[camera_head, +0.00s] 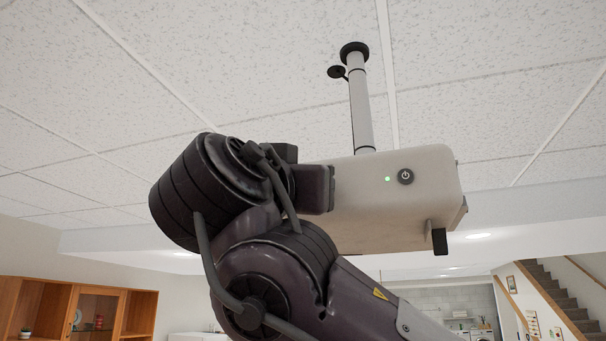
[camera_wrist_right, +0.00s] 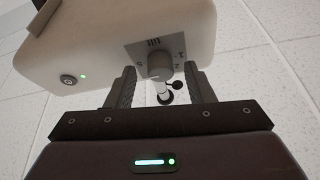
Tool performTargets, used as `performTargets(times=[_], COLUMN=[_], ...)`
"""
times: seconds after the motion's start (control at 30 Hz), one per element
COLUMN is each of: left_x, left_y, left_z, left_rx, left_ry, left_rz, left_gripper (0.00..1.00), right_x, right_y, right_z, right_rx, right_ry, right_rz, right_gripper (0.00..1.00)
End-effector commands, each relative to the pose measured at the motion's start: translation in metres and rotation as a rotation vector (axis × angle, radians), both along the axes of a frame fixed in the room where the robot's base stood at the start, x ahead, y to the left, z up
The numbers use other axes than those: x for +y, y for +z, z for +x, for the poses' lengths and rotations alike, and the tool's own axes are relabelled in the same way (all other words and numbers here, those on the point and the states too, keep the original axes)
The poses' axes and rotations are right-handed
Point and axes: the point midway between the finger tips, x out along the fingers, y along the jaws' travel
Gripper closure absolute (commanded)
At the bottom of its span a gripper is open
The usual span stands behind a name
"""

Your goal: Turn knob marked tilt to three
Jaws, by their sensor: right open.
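A cream projector (camera_head: 385,210) hangs from the ceiling on a pole. My right arm comes up in front of it, and its gripper is at the projector's left end, fingertips hidden in the head view. In the right wrist view the projector (camera_wrist_right: 110,50) has a grey plate (camera_wrist_right: 135,47) with a short round grey knob (camera_wrist_right: 158,65). Small marks surround the knob; the label and the knob's setting are too small to read surely. My right gripper (camera_wrist_right: 160,76) is open, one finger on each side of the knob, with gaps showing. My left gripper is out of view.
The ceiling pole (camera_head: 361,110) rises from the projector's top, with a small disc (camera_head: 337,72) beside it. A power button (camera_head: 405,177) with a green light is on the side. Wooden shelves (camera_head: 85,305) stand far left, stairs (camera_head: 560,295) far right.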

Motion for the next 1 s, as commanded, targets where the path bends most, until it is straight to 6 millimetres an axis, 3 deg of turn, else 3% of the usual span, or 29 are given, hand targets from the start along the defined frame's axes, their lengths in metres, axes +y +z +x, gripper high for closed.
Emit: performTargets(times=[0.3,0.63,1.0], left_x=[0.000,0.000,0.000], left_y=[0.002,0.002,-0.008], left_z=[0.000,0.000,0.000], left_rx=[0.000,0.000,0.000], left_ry=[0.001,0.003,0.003], left_rz=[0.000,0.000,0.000], left_gripper=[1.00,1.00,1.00], right_x=[-0.001,-0.001,-0.002], right_y=[0.000,0.001,-0.002], right_z=[0.004,0.003,0.003], right_rx=[0.001,0.000,0.019], right_ry=[0.000,0.000,0.002], right_rz=[0.000,0.001,-0.058], right_gripper=[0.52,0.95,0.96])
